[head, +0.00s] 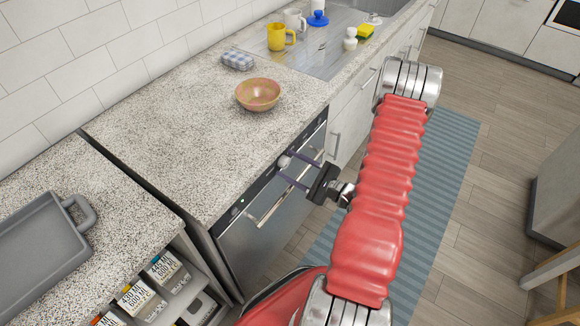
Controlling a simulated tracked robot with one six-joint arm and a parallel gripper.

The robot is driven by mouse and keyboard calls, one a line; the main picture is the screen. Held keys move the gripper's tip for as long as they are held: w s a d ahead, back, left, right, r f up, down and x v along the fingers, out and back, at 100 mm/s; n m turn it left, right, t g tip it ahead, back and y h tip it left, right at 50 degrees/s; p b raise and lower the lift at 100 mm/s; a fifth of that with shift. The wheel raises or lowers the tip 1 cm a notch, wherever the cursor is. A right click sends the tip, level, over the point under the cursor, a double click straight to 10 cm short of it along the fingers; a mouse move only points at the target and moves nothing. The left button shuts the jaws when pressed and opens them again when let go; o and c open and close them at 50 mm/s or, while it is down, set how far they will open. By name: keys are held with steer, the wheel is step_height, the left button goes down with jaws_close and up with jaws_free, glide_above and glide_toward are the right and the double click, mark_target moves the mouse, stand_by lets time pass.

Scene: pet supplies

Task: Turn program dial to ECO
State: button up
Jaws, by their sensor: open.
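The dishwasher (250,238) has a dark control strip along its top, under the counter edge. A small round light-grey dial (284,161) stands out from this strip. My gripper (285,163) comes in from the right, level with the strip. Its two thin dark fingers are apart, with their tips on either side of the dial. I cannot tell whether they touch it. The dial's markings, including ECO, are too small to read, and its setting cannot be told.
The dishwasher's bar handle (270,204) runs just below the fingers. The speckled counter (185,150) above holds a wooden bowl (258,95). A grey tray (38,250) lies on the left counter. A blue striped rug (440,165) covers the floor to the right.

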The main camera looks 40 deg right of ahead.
steer(key=c, duration=1)
steer(key=shift+a, duration=0.25)
steer(key=shift+c, duration=0.2)
steer(key=shift+d, duration=0.1)
steer(key=shift+f+m, duration=0.1)
steer(key=shift+m, duration=0.2)
steer(key=m, duration=1.1)
steer(key=shift+s, duration=0.1)
